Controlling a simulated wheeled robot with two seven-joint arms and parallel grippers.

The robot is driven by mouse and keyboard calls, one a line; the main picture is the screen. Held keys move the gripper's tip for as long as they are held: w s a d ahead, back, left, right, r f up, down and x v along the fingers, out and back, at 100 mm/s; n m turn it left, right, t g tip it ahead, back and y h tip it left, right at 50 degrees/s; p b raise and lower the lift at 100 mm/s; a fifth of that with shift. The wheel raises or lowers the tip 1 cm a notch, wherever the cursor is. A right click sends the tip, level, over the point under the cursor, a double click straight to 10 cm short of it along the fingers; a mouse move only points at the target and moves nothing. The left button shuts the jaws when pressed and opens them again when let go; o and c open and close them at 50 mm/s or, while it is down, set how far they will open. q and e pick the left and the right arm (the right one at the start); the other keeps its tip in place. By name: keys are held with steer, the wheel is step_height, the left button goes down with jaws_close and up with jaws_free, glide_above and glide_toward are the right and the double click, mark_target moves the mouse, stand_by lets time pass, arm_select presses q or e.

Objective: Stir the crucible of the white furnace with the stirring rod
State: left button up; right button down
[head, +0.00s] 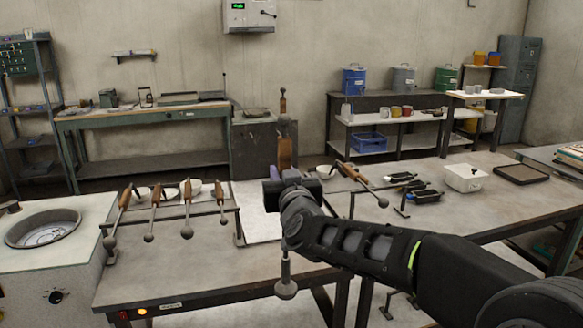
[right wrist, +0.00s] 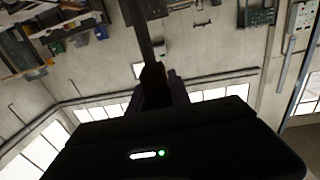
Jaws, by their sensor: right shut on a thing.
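The white furnace (head: 80,270) stands at the left, with the round crucible opening (head: 45,228) in its top. My right gripper (head: 285,178) is above the near table, well to the right of the furnace. It is shut on an upright brown-handled tool (head: 285,152), which I take for the stirring rod. In the right wrist view a dark rod (right wrist: 144,35) runs up from the brown grip. A grey ball (head: 286,290) on a stem shows below my wrist; my arm hides whether it joins the held tool. My left gripper is out of view.
A rack (head: 170,208) with several wooden-handled, ball-ended tools stands between the furnace and my right gripper. White bowls sit behind it. Further right are another tool (head: 362,182), black items (head: 425,195), a white box (head: 466,178) and a dark tray (head: 521,174).

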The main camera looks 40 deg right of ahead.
steer(key=a+f+n+y, duration=0.2)
steer(key=a+f+y, duration=0.1)
steer(key=a+f, duration=0.8)
steer(key=w+a+f+n+t+y, duration=0.1)
steer(key=a+f+y, duration=0.3)
steer(key=a+f, duration=0.6)
steer(key=shift+w+a+f+n, duration=0.15)
steer(key=shift+a+f+n, duration=0.45)
steer(key=shift+f, duration=3.6)
steer(key=shift+d, duration=0.2)
